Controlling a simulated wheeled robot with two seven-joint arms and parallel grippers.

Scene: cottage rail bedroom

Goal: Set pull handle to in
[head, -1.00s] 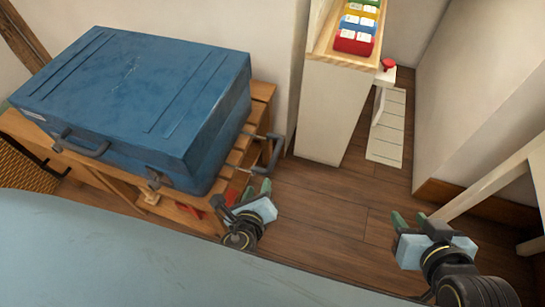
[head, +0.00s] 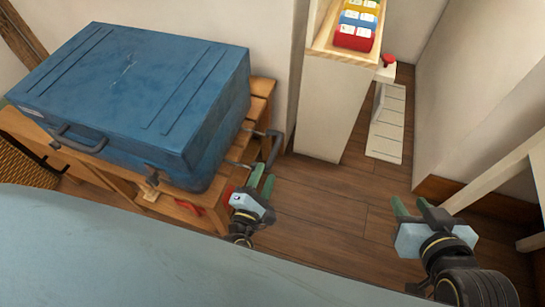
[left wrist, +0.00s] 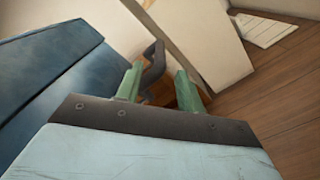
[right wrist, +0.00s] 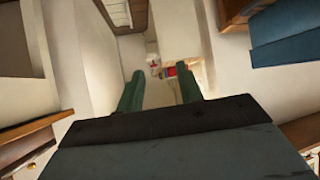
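A blue suitcase (head: 130,90) lies flat on a wooden slatted rack. Its pull handle (head: 274,147) sticks out from the right end on two thin rods, with a dark grip bar at the end. My left gripper (head: 262,178) is open and empty, its green fingers pointing up toward the near end of the grip bar. In the left wrist view the pull handle (left wrist: 153,66) shows between and beyond the fingers; I cannot tell whether they touch it. My right gripper (head: 410,207) is open and empty above the floor at the right, away from the suitcase.
A white shelf unit (head: 335,110) with colourful boxes (head: 355,32) stands just beyond the pull handle. A wicker basket (head: 22,160) is at the left. A white table (head: 500,178) stands at the right edge. The wooden floor (head: 330,200) between my grippers is clear.

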